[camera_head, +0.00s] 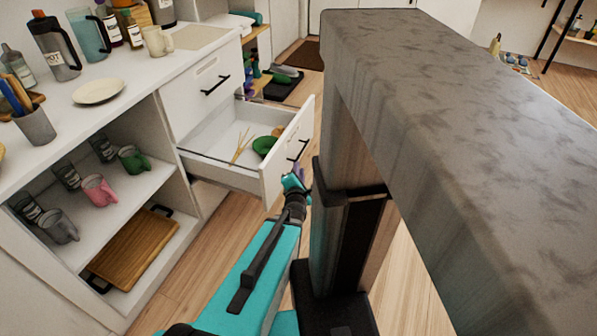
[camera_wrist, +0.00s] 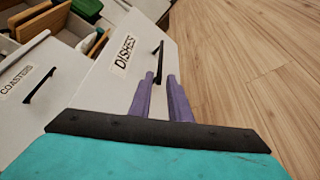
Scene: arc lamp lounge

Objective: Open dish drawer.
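The dish drawer (camera_head: 222,162) stands pulled out from the white cabinet in the head view. A green bowl (camera_head: 264,146) and thin yellow utensils (camera_head: 241,146) lie inside. In the wrist view its white front (camera_wrist: 121,85) carries the label DISHES and a black bar handle (camera_wrist: 160,60). The handle also shows in the head view (camera_head: 299,150). My gripper (camera_wrist: 161,78) has two purple fingers with a gap between them, their tips close to the near end of the handle. I cannot tell whether they touch it. In the head view my gripper (camera_head: 295,182) is just below the handle, partly hidden.
Above is a shut drawer (camera_head: 190,105) with a black handle. A front labelled COASTERS (camera_wrist: 25,85) shows in the wrist view. Open shelves hold mugs (camera_head: 97,190) and a wooden tray (camera_head: 130,250). Bottles and a plate (camera_head: 99,92) stand on the counter (camera_head: 130,68). Wood floor is clear right of the drawer.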

